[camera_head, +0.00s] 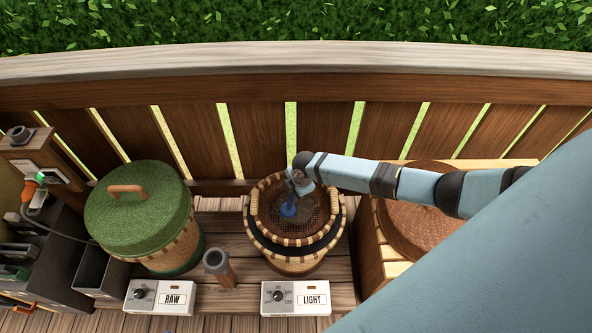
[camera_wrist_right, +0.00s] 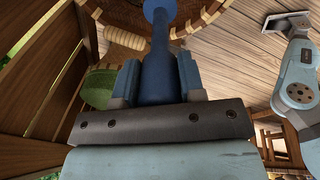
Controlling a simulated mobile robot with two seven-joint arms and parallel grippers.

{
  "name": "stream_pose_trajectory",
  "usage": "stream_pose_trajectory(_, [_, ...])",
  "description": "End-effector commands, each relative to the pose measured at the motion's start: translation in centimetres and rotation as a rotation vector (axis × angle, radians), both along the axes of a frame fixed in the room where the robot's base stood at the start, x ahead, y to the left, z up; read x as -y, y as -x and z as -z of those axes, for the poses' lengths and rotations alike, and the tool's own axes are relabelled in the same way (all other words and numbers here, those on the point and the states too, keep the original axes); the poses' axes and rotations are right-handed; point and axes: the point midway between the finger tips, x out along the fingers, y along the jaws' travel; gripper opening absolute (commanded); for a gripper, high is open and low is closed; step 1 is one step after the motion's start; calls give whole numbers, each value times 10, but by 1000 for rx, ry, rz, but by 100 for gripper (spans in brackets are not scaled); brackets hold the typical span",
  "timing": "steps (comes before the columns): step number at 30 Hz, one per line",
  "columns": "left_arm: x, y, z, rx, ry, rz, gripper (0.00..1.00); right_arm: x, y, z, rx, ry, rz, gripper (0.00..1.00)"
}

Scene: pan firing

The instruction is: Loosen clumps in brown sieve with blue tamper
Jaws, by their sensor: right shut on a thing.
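The brown sieve (camera_head: 322,205) has a dark mesh and a striped wooden rim. It sits on the round slatted basket labelled LIGHT, with dark material on its mesh.
A green-lidded basket (camera_head: 140,215) stands left, behind the RAW box (camera_head: 160,297). The LIGHT box (camera_head: 296,298) is in front of the sieve. A short post (camera_head: 218,266) stands between. A wide brown round tray (camera_head: 415,232) is right. A wooden fence (camera_head: 260,125) runs behind.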

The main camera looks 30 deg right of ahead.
Motion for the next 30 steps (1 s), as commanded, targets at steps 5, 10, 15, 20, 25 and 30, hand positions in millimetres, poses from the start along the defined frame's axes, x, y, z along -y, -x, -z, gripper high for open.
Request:
stream_pose_trajectory(5, [-4, 3, -9, -9, -5, -8, 73, 0, 0, -17, 0, 0, 0, 0])
stream_pose_trajectory(10, [-3, 5, -9, -14, -4, -9, 73, 0, 0, -19, 0, 0, 0, 0])
stream_pose_trajectory(15, [-2, 6, -9, -15, -2, -10, 73, 0, 0, -18, 0, 0, 0, 0])
stream_pose_trajectory(20, [-2, 6, -12, -14, -2, -10, 73, 0, 0, -20, 0, 0, 0, 0])
stream_pose_trajectory(25, [-2, 5, -12, -12, -1, -9, 73, 0, 0, -18, 0, 0, 0, 0])
stream_pose_trajectory(30, [-1, 3, -12, -9, -1, -8, 73, 0, 0, -19, 0, 0, 0, 0])
